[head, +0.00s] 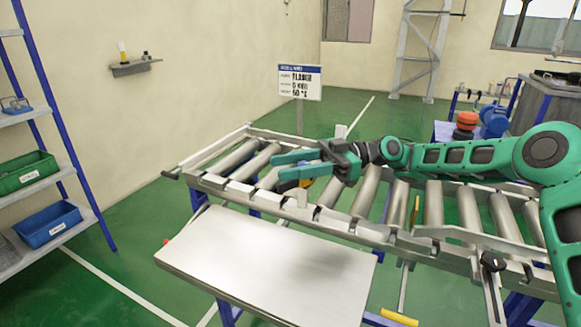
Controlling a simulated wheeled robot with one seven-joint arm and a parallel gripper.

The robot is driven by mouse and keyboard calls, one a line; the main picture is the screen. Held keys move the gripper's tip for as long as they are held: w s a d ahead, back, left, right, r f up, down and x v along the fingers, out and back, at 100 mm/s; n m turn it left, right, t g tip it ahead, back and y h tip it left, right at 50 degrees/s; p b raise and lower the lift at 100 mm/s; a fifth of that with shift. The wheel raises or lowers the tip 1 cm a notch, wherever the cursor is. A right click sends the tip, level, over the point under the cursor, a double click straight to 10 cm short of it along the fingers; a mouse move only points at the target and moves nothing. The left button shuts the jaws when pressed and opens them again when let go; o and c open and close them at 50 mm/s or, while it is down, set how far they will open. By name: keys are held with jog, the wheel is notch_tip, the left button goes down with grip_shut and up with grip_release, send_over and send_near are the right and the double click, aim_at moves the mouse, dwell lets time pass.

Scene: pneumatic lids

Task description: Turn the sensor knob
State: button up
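My gripper (281,167) reaches left over the roller conveyor (379,228). Its two green fingers are apart, with a gap between them and nothing clearly seen in it. A black knob (492,261) sits on a bracket at the conveyor's near right side, well away from my gripper. I cannot tell which part is the sensor knob.
A pale table (265,265) stands in front of the conveyor. A sign (300,82) stands behind it. A shelf rack with a green bin (26,172) and a blue bin (47,222) is at left. Green floor is clear between rack and table.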

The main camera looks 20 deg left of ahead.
jog(key=v, duration=1)
jog(key=shift+w+d, duration=0.25)
jog(key=shift+w, duration=0.1)
